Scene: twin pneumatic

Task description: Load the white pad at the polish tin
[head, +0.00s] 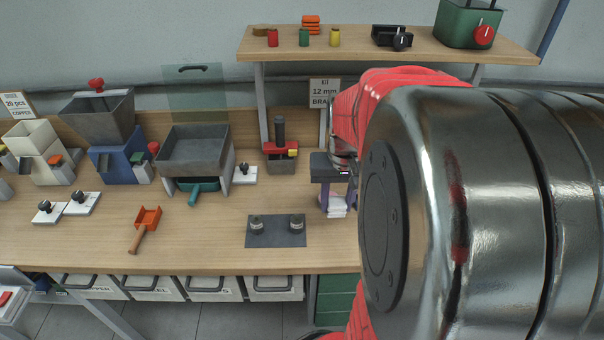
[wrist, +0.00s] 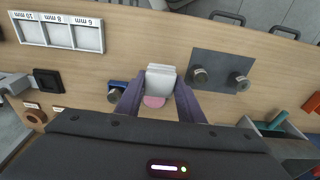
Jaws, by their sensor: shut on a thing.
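My gripper (head: 338,190) is low over the right part of the bench in the head view. In the wrist view, its two purple fingers (wrist: 160,98) are shut on a white pad (wrist: 161,77), one on each side. The pad also shows in the head view (head: 338,208) below the fingers, close to the bench top. A round pink surface (wrist: 154,101) shows just below the pad in the wrist view, between the fingers; it may be the polish tin. Its rim is hidden, and I cannot tell whether the pad touches it.
A grey mat (head: 262,240) with two small metal cylinders lies left of my gripper. A blue object with a black knob (wrist: 115,92) is close beside one finger. A white tray (wrist: 58,32) with marked compartments lies farther off. Bare bench lies in front of the mat.

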